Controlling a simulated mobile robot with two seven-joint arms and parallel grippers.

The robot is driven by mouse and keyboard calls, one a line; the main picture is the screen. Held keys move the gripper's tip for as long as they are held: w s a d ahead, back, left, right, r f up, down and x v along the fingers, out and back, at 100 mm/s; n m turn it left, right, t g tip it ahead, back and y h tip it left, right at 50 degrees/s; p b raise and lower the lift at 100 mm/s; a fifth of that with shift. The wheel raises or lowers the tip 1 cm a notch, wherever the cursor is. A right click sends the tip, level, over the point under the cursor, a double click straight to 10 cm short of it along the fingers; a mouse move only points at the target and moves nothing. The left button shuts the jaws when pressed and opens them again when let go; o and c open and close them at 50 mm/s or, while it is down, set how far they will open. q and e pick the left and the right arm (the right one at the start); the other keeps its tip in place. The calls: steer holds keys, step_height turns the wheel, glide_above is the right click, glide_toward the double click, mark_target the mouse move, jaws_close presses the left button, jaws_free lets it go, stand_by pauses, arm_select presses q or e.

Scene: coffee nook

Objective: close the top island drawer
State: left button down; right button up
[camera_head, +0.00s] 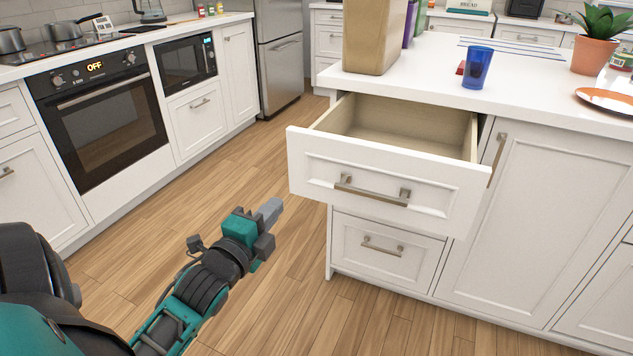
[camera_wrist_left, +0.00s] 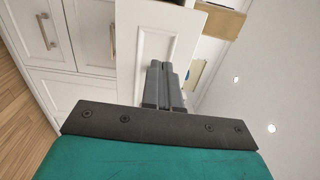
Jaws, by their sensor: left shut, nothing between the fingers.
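The top island drawer (camera_head: 385,182) is pulled well open in the head view. Its white front has a metal bar handle (camera_head: 372,190), and its wooden inside looks empty. My left gripper (camera_head: 271,210) is shut and empty, in the air to the left of the drawer front and apart from it. In the left wrist view the shut fingers (camera_wrist_left: 163,78) show in front of a white panelled front (camera_wrist_left: 150,35), which appears to be the drawer's. My right gripper is in neither view.
The island countertop (camera_head: 430,80) holds a tan box (camera_head: 375,35), a blue cup (camera_head: 477,68), a potted plant (camera_head: 594,55) and an orange plate (camera_head: 606,100). A lower drawer (camera_head: 385,250) is closed. Wooden floor (camera_head: 200,190) lies free between the island and the oven (camera_head: 105,120).

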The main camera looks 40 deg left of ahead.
mark_target(309, 168)
arm_select(q)
steer(key=b+x, duration=0.2)
steer(key=x, duration=1)
steer(key=shift+w+b, duration=0.1)
steer(key=shift+b, duration=0.25)
steer(key=shift+w, duration=0.45)
steer(key=shift+a, duration=0.1)
